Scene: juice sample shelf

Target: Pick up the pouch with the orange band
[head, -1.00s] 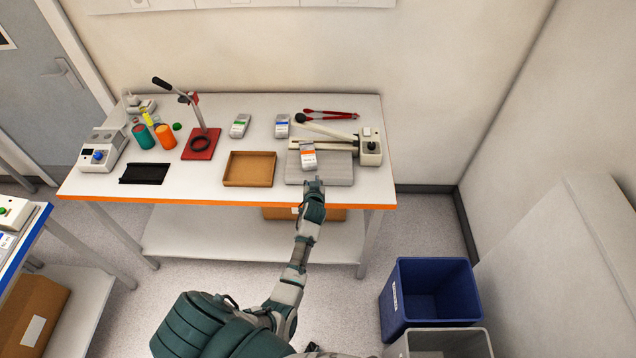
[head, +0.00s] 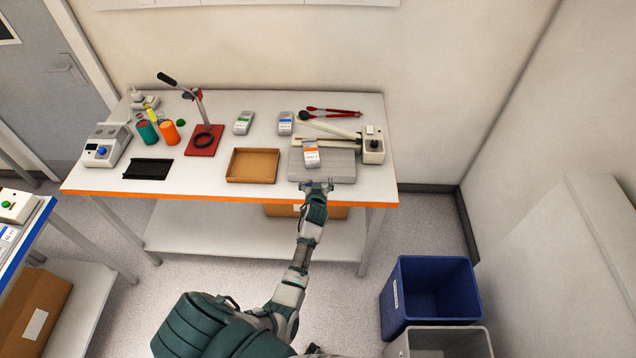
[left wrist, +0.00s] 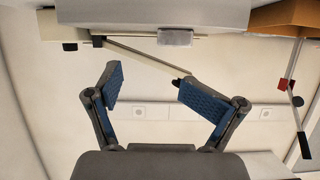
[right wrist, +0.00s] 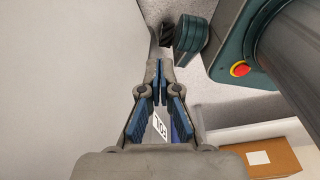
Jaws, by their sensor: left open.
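The pouch with the orange band (head: 311,153) is a small pale pouch lying on the grey plate (head: 345,171) at the right part of the table. Its pale end shows in the left wrist view (left wrist: 175,38). My left gripper (head: 316,185) is open and empty at the table's front edge, just in front of the plate and apart from the pouch. Its spread fingers show in the left wrist view (left wrist: 148,84). My right gripper (right wrist: 158,80) shows only in its wrist view; its fingertips are together with nothing between them.
A green-banded pouch (head: 243,123) and a blue-banded pouch (head: 285,123) lie farther back. A brown tray (head: 232,178) is left of the plate. A lever-arm device (head: 373,146) and red tongs (head: 335,112) are behind and right. A blue bin (head: 394,322) stands on the floor.

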